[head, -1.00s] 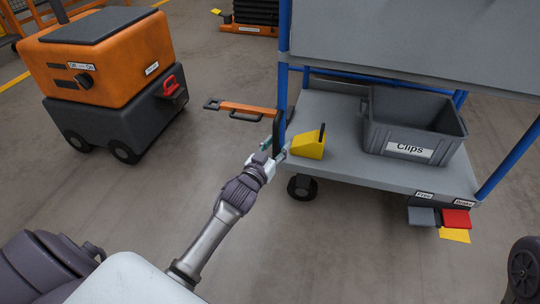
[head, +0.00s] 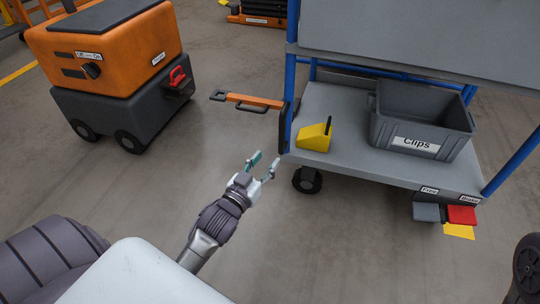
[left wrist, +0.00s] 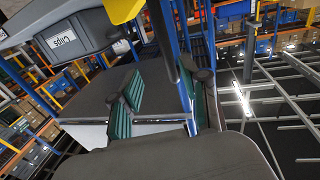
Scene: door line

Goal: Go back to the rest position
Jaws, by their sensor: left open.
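My left gripper (head: 262,166) is open and empty in the head view. It is in front of the cart's near left corner, apart from the cart, above the floor. Its green-padded fingers also show spread in the left wrist view (left wrist: 160,105). My right gripper is in neither view.
The blue-framed cart (head: 350,167) carries a yellow wedge (head: 314,137) and a grey Clips bin (head: 420,122) on its lower shelf. An orange handle bar (head: 245,100) sticks out left of it. An orange and black machine (head: 110,60) stands at upper left. Floor between is clear.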

